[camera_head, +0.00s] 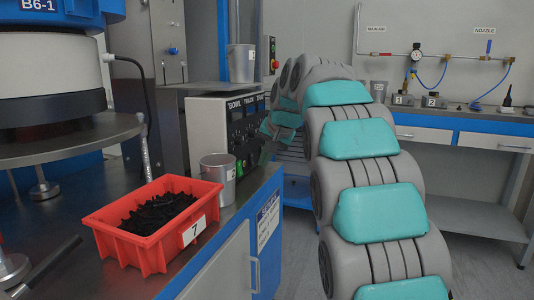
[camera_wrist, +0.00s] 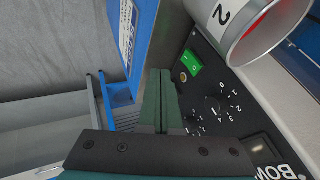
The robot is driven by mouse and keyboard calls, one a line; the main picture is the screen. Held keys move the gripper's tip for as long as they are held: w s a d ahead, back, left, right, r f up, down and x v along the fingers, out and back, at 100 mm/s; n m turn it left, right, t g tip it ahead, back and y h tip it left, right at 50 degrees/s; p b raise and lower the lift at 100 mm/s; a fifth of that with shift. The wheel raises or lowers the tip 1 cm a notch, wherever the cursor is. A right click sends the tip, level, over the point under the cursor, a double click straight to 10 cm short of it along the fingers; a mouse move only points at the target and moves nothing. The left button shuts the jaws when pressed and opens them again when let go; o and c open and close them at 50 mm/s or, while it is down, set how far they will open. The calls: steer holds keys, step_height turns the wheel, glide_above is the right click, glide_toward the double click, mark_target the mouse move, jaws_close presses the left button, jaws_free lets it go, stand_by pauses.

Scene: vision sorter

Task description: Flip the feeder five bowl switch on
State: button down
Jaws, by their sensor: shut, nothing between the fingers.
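A control box (camera_head: 208,128) with a black front panel stands on the bench; its top edge reads BOWL and TRACK. In the wrist view the panel (camera_wrist: 192,105) shows turned on its side, with a dial and a green rocker switch (camera_wrist: 193,63) marked with I and O. I cannot tell which way the rocker is tipped. No feeder number shows on the box. My gripper (camera_wrist: 160,72) is shut and empty, its fingertips beside the green switch in the picture; contact cannot be told. In the head view my gripper (camera_head: 266,152) is partly hidden in front of the panel.
A metal cup (camera_head: 218,172) stands before the box; a cup marked 2 (camera_wrist: 245,28) is close to the panel in the wrist view. A red bin (camera_head: 118,232) of black parts, marked 7, sits on the bench. Another cup (camera_head: 241,64) stands above the box.

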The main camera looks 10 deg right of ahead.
mark_target(239, 169)
steer(key=w+a+f, duration=0.2)
steer(key=w+f, duration=0.1)
steer(key=w+a+f, duration=0.1)
steer(key=shift+w+f, duration=0.3)
steer(key=shift+f, duration=0.05)
steer(key=shift+w+a, duration=0.35)
steer(key=shift+a, duration=0.2)
steer(key=shift+w+a+f+b, duration=0.1)
steer(key=shift+a+b, duration=0.05)
steer(key=shift+b, duration=0.15)
steer(key=shift+r, duration=0.2)
